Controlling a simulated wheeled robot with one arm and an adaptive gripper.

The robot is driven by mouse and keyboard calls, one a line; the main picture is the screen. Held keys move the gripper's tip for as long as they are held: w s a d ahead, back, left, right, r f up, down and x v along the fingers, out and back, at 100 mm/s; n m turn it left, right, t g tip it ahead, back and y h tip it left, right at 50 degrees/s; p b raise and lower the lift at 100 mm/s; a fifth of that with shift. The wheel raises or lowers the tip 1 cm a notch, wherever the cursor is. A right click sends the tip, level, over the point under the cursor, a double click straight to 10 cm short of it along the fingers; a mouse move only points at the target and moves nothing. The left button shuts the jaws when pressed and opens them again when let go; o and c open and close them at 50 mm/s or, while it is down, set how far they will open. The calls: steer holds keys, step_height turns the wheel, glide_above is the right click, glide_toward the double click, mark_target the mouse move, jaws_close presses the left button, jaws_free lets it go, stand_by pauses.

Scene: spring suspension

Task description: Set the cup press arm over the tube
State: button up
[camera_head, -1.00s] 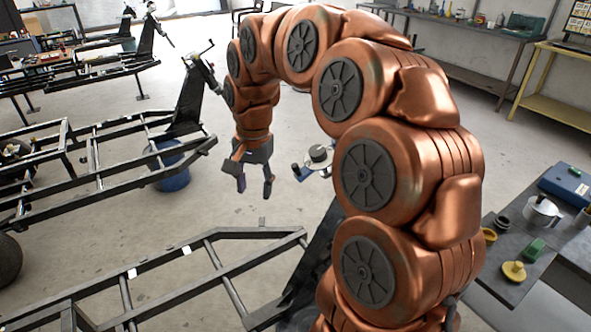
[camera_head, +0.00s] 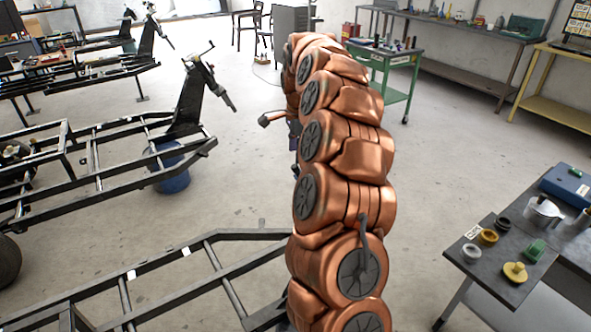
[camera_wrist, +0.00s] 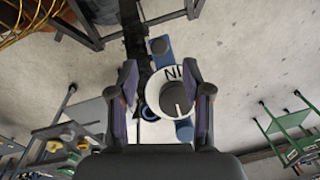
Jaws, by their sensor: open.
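In the wrist view, my gripper (camera_wrist: 164,78) is open, its two dark fingers apart. Between them in the picture is a white disc (camera_wrist: 153,92) with dark lettering and a round dark knob (camera_wrist: 176,98). Blue parts (camera_wrist: 160,47) show at its upper and lower edges. Nothing is visibly gripped, and I cannot tell the fingers' distance from the disc. I cannot tell whether this device includes the cup press arm or the tube. In the head view, my arm hides most of the gripper and the device.
A dark table (camera_head: 478,272) at right holds several small parts, a metal pot (camera_head: 543,212) and a blue box (camera_head: 568,184). A green-framed table (camera_head: 398,60) with tools stands behind my arm. Black frames (camera_head: 95,185) fill the left. Floor between is open.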

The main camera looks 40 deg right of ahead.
mark_target(296, 165)
steer(key=f, duration=0.2)
steer(key=f+p, duration=0.1)
steer(key=f, duration=0.4)
steer(key=shift+w+f+p, duration=0.2)
steer(key=shift+w+p, duration=0.15)
steer(key=shift+p, duration=0.05)
steer(key=shift+c, duration=0.3)
jaws_close()
